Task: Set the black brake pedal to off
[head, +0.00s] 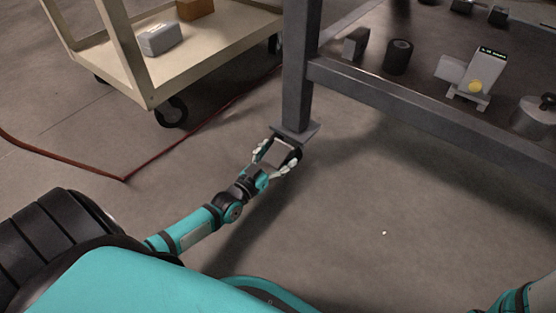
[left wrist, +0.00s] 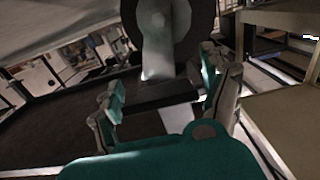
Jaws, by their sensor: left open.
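The black brake pedal (left wrist: 163,93) shows in the left wrist view as a dark flat block below the hub of a caster wheel (left wrist: 205,22). My left gripper (left wrist: 168,108) has its fingers apart, one on each side of the pedal. I cannot tell whether either finger touches it. In the head view my left gripper (head: 277,156) is low near the floor, at the foot of the dark table leg (head: 298,75). The caster and pedal are mostly hidden there by the foot plate and the gripper. My right gripper is not in view.
A cream cart (head: 205,52) with a grey box (head: 160,38) stands at the upper left. A red cable (head: 165,155) lies on the floor. The dark table (head: 440,105) carries several devices. Open floor (head: 385,225) lies at the lower right.

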